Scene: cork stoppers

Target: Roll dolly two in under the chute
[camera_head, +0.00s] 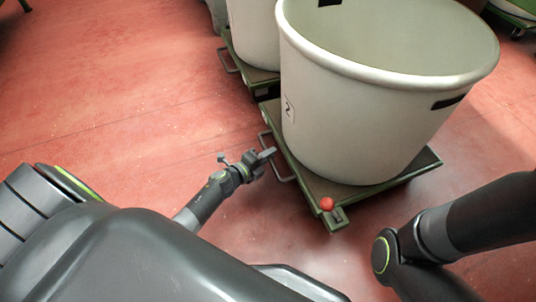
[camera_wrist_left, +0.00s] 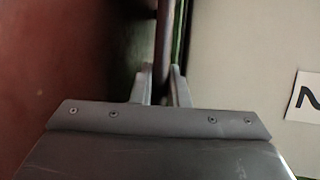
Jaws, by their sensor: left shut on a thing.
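Dolly two (camera_head: 311,192) is a low green platform on the red floor. It carries a large pale open bin (camera_head: 350,125) with a "2" label (camera_head: 288,108), which also shows in the left wrist view (camera_wrist_left: 305,97). A metal bar handle (camera_head: 284,178) sticks out from its left side. My left gripper (camera_head: 267,155) is at this handle. In the left wrist view its two fingers (camera_wrist_left: 160,85) are shut on the upright-looking bar (camera_wrist_left: 163,40). A red ball knob (camera_head: 327,204) sits at the dolly's near corner. My right gripper is out of view. I see no chute.
Another pale bin (camera_head: 253,35) on a green dolly (camera_head: 250,74) with its own handle stands close behind dolly two. A further green dolly (camera_head: 512,14) is at the top right. The red floor at left is open.

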